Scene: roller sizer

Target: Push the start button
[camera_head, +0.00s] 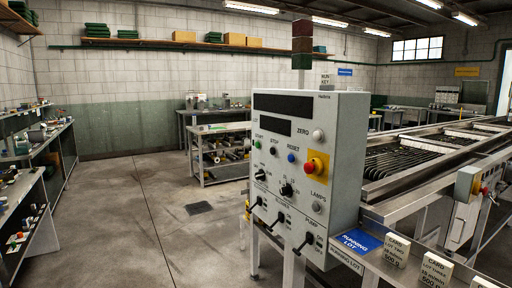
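A light grey control panel (332,168) stands on legs right of the middle in the head view, its face turned towards the left and front. The green start button (257,144) is at the face's upper left, under the label START. To its right are the stop button (273,151) and the blue reset button (291,157). A red emergency knob (312,166) on a yellow plate is at the right. Neither of my grippers shows, and nothing covers the start button.
The roller machine (415,160) runs back behind the panel. Shelves (30,190) line the left wall. The floor (165,225) left of the panel is clear.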

